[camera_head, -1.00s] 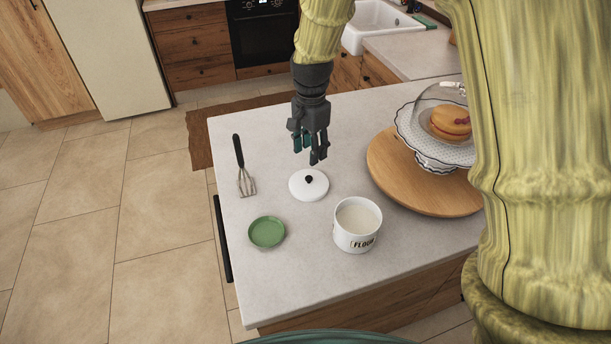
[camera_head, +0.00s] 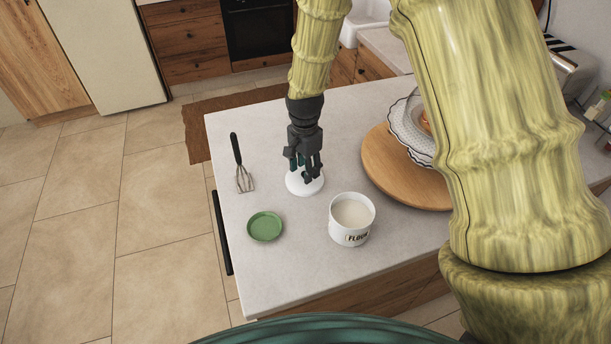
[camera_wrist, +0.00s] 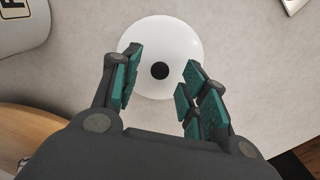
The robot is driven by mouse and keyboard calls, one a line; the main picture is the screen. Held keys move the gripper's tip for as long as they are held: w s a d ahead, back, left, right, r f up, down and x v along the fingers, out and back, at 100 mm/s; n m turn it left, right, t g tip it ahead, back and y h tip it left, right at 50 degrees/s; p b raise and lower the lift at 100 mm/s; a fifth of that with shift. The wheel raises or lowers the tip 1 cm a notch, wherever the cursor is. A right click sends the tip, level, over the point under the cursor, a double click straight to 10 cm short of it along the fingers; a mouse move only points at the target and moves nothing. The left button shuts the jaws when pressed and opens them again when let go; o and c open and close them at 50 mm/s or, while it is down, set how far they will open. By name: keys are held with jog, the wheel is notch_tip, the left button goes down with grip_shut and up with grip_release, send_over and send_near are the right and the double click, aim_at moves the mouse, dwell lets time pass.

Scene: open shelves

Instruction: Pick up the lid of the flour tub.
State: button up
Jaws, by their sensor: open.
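The white lid (camera_head: 305,184) with a dark knob lies flat on the counter, apart from the flour tub. In the wrist view the lid (camera_wrist: 166,42) lies beyond my fingertips, its black knob (camera_wrist: 159,71) between the two fingers. My gripper (camera_head: 304,172) is open, pointing down over the lid, and hides part of it and its knob in the head view. In the wrist view my gripper (camera_wrist: 160,75) holds nothing. The flour tub (camera_head: 349,232), white and uncovered with pale flour inside, stands just in front and right of the lid.
A round wooden board (camera_head: 385,170) with a cake stand (camera_head: 403,128) is to the right. The counter's front stretch is clear.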

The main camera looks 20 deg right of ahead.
jog(key=shift+f, duration=0.85)
grip_shut()
jog(key=shift+r, duration=0.15)
